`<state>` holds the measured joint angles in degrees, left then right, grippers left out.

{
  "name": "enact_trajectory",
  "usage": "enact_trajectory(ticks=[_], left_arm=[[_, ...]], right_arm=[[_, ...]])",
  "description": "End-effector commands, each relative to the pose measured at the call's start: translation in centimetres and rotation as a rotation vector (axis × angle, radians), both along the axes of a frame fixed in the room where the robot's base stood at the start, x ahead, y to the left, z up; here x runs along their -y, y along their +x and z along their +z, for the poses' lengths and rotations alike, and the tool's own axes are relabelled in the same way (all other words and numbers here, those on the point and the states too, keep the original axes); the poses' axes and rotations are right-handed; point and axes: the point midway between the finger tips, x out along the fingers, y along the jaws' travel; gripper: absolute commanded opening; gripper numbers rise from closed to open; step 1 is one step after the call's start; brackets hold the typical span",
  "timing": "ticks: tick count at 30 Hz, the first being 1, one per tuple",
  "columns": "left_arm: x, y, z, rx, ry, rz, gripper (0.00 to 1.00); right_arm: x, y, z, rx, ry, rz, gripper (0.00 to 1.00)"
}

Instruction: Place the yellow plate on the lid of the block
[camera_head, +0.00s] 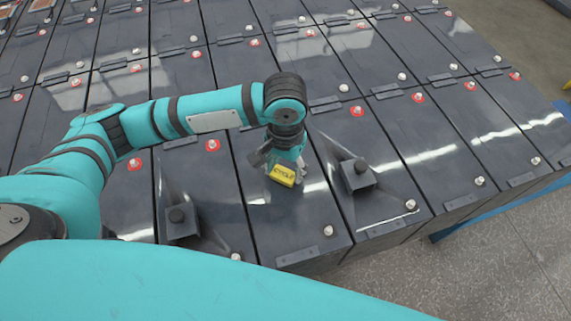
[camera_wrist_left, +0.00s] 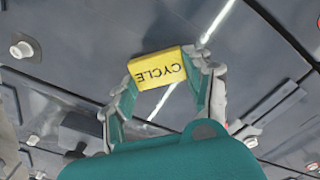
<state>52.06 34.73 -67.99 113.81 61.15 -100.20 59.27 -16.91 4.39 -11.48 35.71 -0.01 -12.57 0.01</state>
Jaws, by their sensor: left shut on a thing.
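The yellow plate (camera_head: 283,175) is a small block-like piece with dark lettering. In the left wrist view the plate (camera_wrist_left: 157,68) reads "CYCLE", upside down. My left gripper (camera_head: 284,167) points down and is shut on the plate, which sits between its fingertips; the fingers (camera_wrist_left: 160,80) also show in the wrist view. Below it is the dark grey, glossy lid of a battery block (camera_head: 295,222), with a pale terminal cap near its front end. I cannot tell whether the plate touches the lid or hangs just above it. My right gripper is not in view.
Similar dark blocks stand in close rows all around. Dark raised fittings stand on the neighbouring lids, one to the right (camera_head: 357,174) and one to the left (camera_head: 182,222). Red-ringed terminals (camera_head: 357,111) lie behind. Speckled floor (camera_head: 500,250) is open at the lower right.

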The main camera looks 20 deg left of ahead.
Motion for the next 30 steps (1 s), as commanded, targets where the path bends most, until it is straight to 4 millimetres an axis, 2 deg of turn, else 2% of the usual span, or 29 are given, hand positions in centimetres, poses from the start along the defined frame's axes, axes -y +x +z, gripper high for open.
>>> enact_trajectory(ticks=[4, 11, 12, 16, 26, 30], left_arm=[[0.0, 0.0, -0.2, 0.001, -0.001, 0.0, 0.3], [0.0, 0.0, -0.4, -0.001, -0.001, 0.0, 0.3], [0.0, 0.0, -0.4, 0.0, -0.001, 0.0, 0.57], [0.0, 0.0, -0.4, 0.0, -0.001, 0.0, 0.74], [0.1, 0.0, -0.2, 0.003, -0.002, 0.0, 0.75], [0.1, 0.1, 1.5, 0.005, -0.003, 0.0, 0.75]], right_arm=[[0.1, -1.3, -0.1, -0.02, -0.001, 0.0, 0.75], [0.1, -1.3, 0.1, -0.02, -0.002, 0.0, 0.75], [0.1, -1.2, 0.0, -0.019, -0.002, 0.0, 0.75], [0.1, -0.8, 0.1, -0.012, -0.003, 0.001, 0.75], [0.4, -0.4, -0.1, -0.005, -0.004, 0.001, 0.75], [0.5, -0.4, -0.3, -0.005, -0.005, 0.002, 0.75]])
